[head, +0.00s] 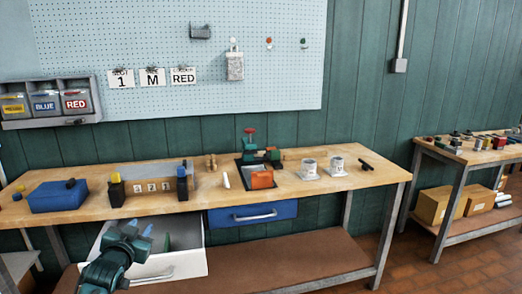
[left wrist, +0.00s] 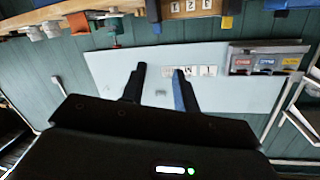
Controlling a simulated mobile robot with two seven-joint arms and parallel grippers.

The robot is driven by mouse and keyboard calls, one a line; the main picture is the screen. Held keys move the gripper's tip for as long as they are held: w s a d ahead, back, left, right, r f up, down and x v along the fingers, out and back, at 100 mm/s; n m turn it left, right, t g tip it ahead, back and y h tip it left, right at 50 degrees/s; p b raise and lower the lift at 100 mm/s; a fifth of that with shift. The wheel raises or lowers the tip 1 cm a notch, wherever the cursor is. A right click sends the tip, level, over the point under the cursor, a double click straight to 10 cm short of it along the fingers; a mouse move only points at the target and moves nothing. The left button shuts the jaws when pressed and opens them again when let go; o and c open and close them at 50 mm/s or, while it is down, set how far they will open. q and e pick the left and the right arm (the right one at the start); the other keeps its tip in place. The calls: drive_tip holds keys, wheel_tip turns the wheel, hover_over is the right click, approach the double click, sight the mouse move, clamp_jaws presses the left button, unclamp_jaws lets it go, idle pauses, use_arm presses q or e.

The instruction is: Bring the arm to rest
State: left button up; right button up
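My left arm (head: 118,258) comes in from the lower left of the head view, in front of the bench and over the open white drawer (head: 190,262). Its gripper (head: 156,238) is below the benchtop's front edge. In the left wrist view the two fingers of the left gripper (left wrist: 159,82) stand apart with nothing between them. That view is upside down, with the pegboard (left wrist: 215,75) beyond the fingers. My right arm and gripper show in neither view.
The wooden bench (head: 320,184) carries a blue box (head: 58,196), an orange block (head: 262,178) in a dark vise, and two white cups (head: 309,166). A blue drawer (head: 250,214) under it is shut. A second bench (head: 460,155) stands at right. Floor between the benches is clear.

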use_arm(q)
drive_tip(key=s+d+f+g+h, duration=0.3)
drive_tip(key=s+d+f, duration=0.6)
drive_tip(key=s+f, duration=0.5)
drive_tip(key=s+d+f+g, duration=0.1)
drive_tip(key=s+d+f, duration=0.1)
drive_tip(key=s, duration=0.5)
drive_tip(key=s+d+f+g+h, duration=0.1)
drive_tip(key=s+d, duration=0.3)
drive_tip(key=s, duration=0.4)
drive_tip(key=s+d+f, duration=0.3)
drive_tip(key=s, duration=0.4)
drive_tip(key=shift+s+g+h, duration=0.3)
drive_tip(key=shift+g, duration=0.1)
